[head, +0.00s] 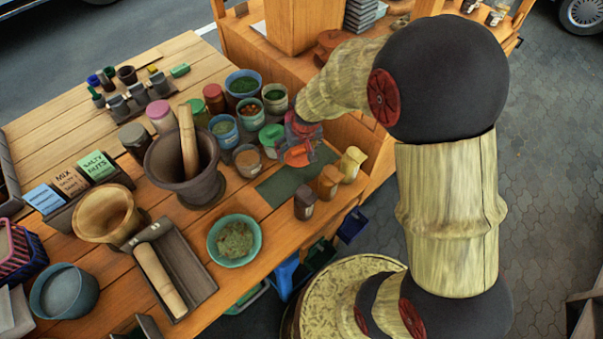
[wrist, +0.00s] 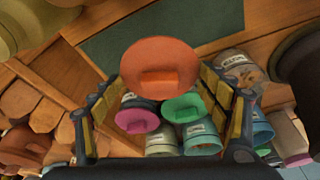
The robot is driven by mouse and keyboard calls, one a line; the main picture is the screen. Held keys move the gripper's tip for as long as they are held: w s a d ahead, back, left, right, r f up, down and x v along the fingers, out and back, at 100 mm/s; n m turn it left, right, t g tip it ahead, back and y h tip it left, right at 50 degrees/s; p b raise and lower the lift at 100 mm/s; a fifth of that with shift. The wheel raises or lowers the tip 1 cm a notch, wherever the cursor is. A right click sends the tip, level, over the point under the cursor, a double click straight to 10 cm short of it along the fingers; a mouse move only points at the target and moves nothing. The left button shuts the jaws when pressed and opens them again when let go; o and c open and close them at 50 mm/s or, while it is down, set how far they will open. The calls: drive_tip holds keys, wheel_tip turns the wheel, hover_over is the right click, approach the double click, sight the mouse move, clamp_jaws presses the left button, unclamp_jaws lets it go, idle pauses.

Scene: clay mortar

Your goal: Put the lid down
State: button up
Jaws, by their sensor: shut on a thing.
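The orange-red lid (head: 297,156) is round with a raised block-like handle, and in the wrist view (wrist: 160,62) it sits between my fingertips. My gripper (head: 300,140) is shut on it, a finger on each side of the lid in the wrist view (wrist: 164,82). The lid is over the table near the dark green mat (head: 278,184), which also shows behind it in the wrist view (wrist: 125,40). I cannot tell the exact gap between lid and table.
A jar with brown contents (head: 248,162) and a green-lidded jar (head: 271,135) stand close left of my gripper. Small brown (head: 329,181) and yellow (head: 352,163) shakers stand right of the mat. A mortar (head: 188,175) with pestle stands farther left. The mat's visible part looks clear.

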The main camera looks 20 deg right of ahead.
sight(298, 170)
drive_tip(key=shift+s+d+f, duration=0.1)
drive_tip(key=shift+f, duration=0.15)
wheel_tip(298, 170, down, 9)
drive_tip(key=b, duration=0.3)
drive_tip(key=shift+f, duration=0.15)
drive_tip(key=shift+f, duration=0.15)
drive_tip(key=o, duration=0.9)
